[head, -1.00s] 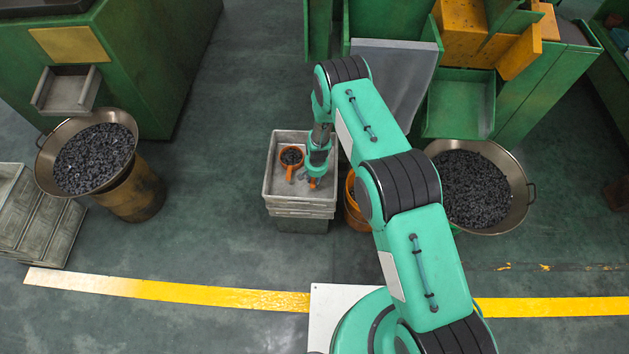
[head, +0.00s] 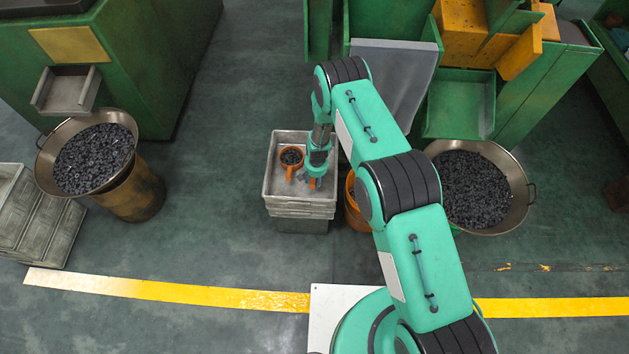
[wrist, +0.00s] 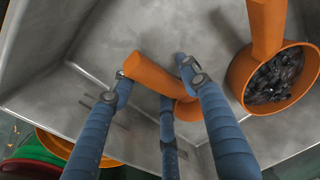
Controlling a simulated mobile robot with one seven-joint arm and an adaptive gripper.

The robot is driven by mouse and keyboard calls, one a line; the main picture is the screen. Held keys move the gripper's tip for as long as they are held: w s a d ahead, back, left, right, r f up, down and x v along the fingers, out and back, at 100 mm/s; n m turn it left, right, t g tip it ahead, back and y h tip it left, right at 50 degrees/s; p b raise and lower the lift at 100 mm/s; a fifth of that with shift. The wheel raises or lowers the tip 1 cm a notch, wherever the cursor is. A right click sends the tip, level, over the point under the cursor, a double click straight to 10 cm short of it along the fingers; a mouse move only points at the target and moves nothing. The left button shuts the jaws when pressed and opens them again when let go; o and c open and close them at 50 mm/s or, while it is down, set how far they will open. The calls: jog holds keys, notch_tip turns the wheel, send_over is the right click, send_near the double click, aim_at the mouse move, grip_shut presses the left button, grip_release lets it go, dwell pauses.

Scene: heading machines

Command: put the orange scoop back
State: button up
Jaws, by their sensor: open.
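Two orange scoops are in the grey tray (head: 270,185). One scoop (head: 291,157), holding dark small parts, lies at the tray's middle left; it shows at the upper right of the wrist view (wrist: 266,25). The other orange scoop (wrist: 150,76) is under my gripper, its handle between my blue fingers and its far end hidden behind them. In the head view only a bit of it shows beside the fingertips. My gripper (head: 316,177) points down into the tray's right side. In the wrist view its fingers (wrist: 157,80) are spread around the handle, open.
An orange bucket (head: 353,205) stands close to the tray's right, partly behind my arm. Wide pans of dark parts stand at left (head: 128,125) and right (head: 522,190). Grey crates (head: 35,220) are at far left. Floor left of the tray is clear.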

notch_tip(320, 180, up, 12)
jog(key=p, duration=0.2)
jog(key=shift+s+d, duration=0.25)
jog(key=shift+s, duration=0.05)
dwell(0.3)
jog(key=shift+r, duration=0.1)
dwell(0.7)
